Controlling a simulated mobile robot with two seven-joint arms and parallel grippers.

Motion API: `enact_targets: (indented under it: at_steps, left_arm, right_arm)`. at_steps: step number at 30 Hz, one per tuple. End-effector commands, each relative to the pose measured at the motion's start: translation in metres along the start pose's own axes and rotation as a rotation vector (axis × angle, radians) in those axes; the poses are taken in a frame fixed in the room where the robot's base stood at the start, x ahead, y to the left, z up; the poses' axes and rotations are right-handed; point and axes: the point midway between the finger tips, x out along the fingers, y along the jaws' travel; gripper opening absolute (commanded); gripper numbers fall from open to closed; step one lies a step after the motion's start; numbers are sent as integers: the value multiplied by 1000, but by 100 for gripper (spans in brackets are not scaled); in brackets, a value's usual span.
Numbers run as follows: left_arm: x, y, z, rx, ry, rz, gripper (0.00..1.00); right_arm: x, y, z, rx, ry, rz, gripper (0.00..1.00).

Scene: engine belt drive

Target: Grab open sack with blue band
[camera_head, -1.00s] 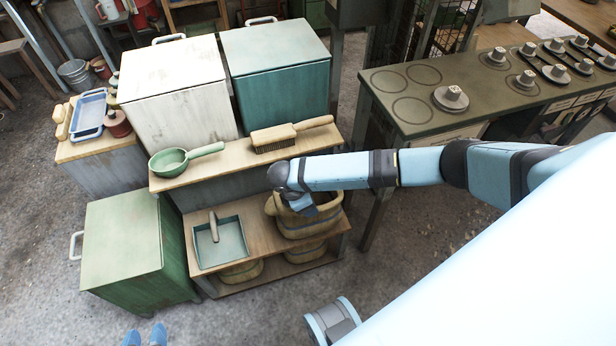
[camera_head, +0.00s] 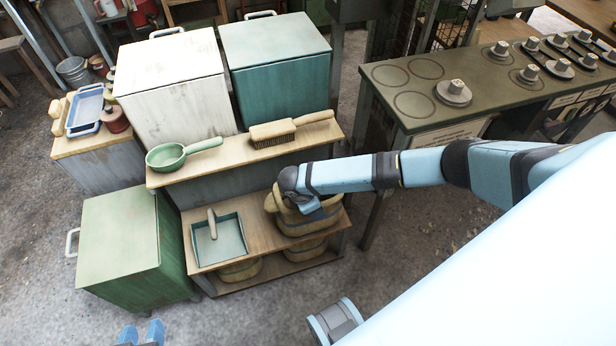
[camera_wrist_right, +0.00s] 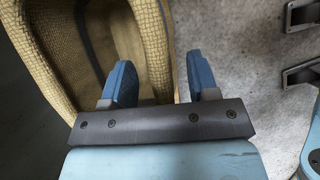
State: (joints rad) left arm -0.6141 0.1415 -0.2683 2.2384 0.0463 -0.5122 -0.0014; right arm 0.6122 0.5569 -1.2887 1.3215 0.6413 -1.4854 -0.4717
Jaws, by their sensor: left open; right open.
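The open sack (camera_head: 296,228), tan and coarsely woven, stands on the right of the middle shelf in the head view. My right arm covers much of it, and its blue band is hard to make out there. In the right wrist view the sack's woven rim and wall (camera_wrist_right: 158,45) fill the upper left, with the hollow inside showing. My right gripper (camera_wrist_right: 161,82) is open at the sack, its two blue fingers on either side of the wall, not closed on it. My left gripper (camera_head: 141,334) is open and empty at the bottom left, away from the shelf.
A green dustpan (camera_head: 218,240) lies left of the sack. A brush (camera_head: 290,130) and a green pan (camera_head: 180,153) are on the upper shelf. More sacks (camera_head: 240,271) stand on the bottom shelf. A green cabinet (camera_head: 120,240) stands left. Floor in front is clear.

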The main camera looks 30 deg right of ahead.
Motion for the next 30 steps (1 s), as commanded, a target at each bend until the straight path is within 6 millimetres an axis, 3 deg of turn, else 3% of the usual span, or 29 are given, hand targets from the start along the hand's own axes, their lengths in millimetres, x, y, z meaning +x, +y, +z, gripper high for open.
enact_targets:
  at_steps: [17, 24, 30]
  left_arm:
    - [-2, -1, -3, 1, -2, -3, 43]
    - [-2, -1, -3, 1, -2, -3, 43]
    - [-2, -1, -3, 1, -2, -3, 43]
  right_arm:
    - [4, 0, -2, 0, 0, 0, 54]
    - [4, 0, -2, 0, 0, 0, 1]
    - [4, 0, -2, 0, 0, 0, 0]
